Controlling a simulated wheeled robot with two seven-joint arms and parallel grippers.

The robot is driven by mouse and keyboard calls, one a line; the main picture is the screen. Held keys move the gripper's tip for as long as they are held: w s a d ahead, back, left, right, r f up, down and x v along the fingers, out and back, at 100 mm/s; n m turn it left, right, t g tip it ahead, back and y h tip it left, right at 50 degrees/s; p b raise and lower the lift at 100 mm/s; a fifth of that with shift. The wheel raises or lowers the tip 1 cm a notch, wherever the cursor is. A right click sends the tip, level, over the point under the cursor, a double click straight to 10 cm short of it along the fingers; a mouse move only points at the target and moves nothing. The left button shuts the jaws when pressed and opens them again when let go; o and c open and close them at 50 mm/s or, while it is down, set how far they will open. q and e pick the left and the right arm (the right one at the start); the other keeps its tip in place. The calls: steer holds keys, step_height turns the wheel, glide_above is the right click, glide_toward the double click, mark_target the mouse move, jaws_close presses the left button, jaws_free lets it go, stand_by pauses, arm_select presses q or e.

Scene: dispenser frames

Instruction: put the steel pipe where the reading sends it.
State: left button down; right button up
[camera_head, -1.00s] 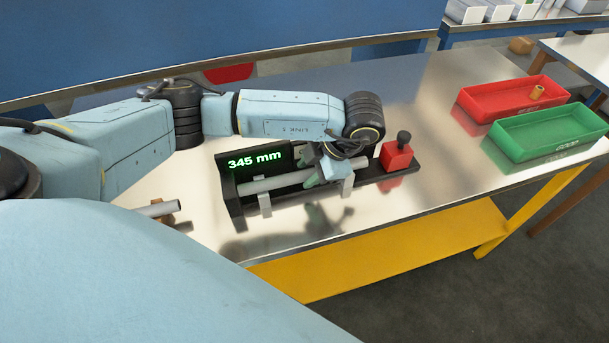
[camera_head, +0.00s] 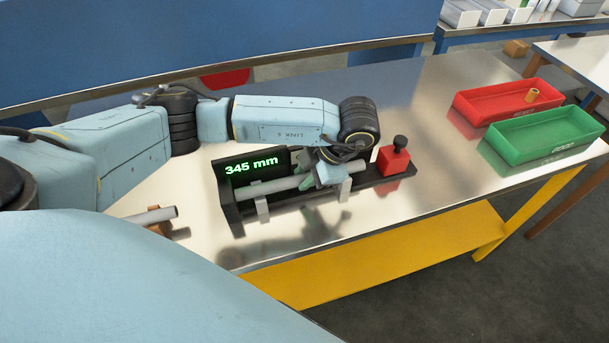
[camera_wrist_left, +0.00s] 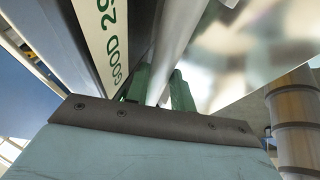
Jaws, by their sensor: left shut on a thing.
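The steel pipe (camera_head: 262,188) lies lengthwise along the dark measuring gauge (camera_head: 232,211), above its grey supports. Whether it still touches them I cannot tell. The gauge's display (camera_head: 252,165) reads 345 mm in green. My left gripper (camera_head: 317,180) is shut on the pipe toward its right part. In the left wrist view the green fingers (camera_wrist_left: 160,90) stand on both sides of the pipe (camera_wrist_left: 178,45). A red tray (camera_head: 484,108) and a green tray (camera_head: 520,152) stand at the right of the table. My right gripper is not in view.
A red block with a black knob (camera_head: 394,160) sits at the gauge's right end. Another grey pipe (camera_head: 160,214) lies at the left near a brown support. A brass-coloured piece (camera_head: 532,95) is in the red tray. The metal tabletop (camera_head: 430,120) between gauge and trays is clear.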

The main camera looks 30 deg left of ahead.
mark_target(305, 178)
arm_select(q)
step_height(305, 178, up, 18)
steer(key=p, duration=0.4)
steer(key=shift+f, duration=0.2)
